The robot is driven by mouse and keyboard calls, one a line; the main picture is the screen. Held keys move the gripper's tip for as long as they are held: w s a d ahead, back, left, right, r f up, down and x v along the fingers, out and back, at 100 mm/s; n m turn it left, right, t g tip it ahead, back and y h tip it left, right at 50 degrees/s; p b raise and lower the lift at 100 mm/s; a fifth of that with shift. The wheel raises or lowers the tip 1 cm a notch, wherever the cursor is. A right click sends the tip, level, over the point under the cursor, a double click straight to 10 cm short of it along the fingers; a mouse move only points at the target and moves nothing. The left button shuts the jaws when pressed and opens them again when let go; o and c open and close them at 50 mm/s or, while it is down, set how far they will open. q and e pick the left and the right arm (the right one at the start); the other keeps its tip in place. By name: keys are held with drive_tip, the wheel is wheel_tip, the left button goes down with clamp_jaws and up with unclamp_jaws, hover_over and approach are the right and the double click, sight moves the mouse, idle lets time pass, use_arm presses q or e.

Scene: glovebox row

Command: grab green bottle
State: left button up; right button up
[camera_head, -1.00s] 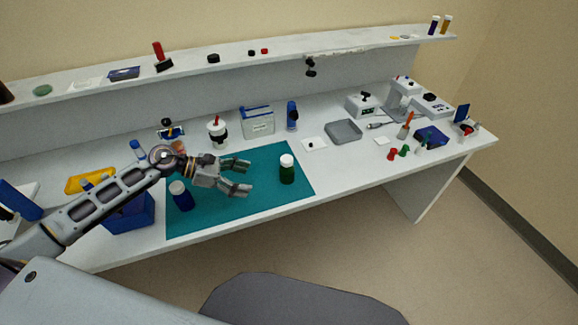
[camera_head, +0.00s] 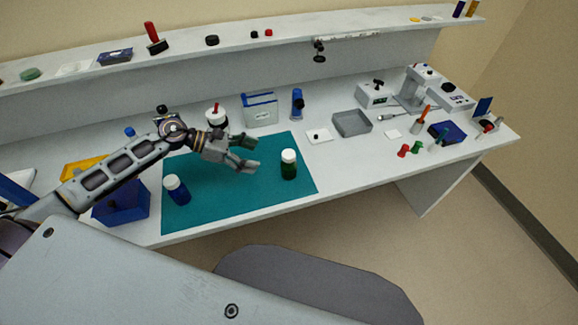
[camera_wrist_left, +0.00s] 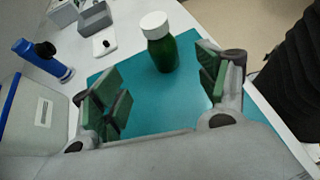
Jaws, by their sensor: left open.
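The green bottle (camera_head: 289,170) with a white cap stands upright on the right part of the teal mat (camera_head: 228,205). My left gripper (camera_head: 250,153) is open and empty, to the left of the bottle and apart from it in the head view. In the left wrist view the bottle (camera_wrist_left: 163,52) stands beyond the open fingers (camera_wrist_left: 160,88), between their tips in the picture and nearer the right finger. My right gripper is not in view.
A blue bottle (camera_head: 177,190) with a white cap stands on the mat's left side, beside a blue bin (camera_head: 121,205). A white-and-blue box (camera_head: 260,109), a blue device (camera_head: 297,104) and a grey tray (camera_head: 352,123) stand behind. The mat's front is clear.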

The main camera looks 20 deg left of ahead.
sight(289, 165)
use_arm(q)
drive_tip(key=x, duration=0.3)
drive_tip(key=shift+w+d+f, duration=0.1)
drive_tip(key=shift+w+d, duration=0.05)
drive_tip(key=shift+d, duration=0.1)
drive_tip(key=shift+p+x, duration=0.35)
drive_tip(key=shift+x, duration=0.45)
drive_tip(key=shift+w+d+f, duration=0.2)
drive_tip(key=shift+d+f, duration=0.15)
drive_tip(key=shift+d, duration=0.25)
drive_tip(key=shift+x, duration=1)
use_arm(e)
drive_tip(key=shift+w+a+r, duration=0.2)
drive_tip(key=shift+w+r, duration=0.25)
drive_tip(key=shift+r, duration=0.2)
use_arm(q)
drive_tip(key=shift+f+p, duration=0.1)
drive_tip(key=shift+p, duration=0.2)
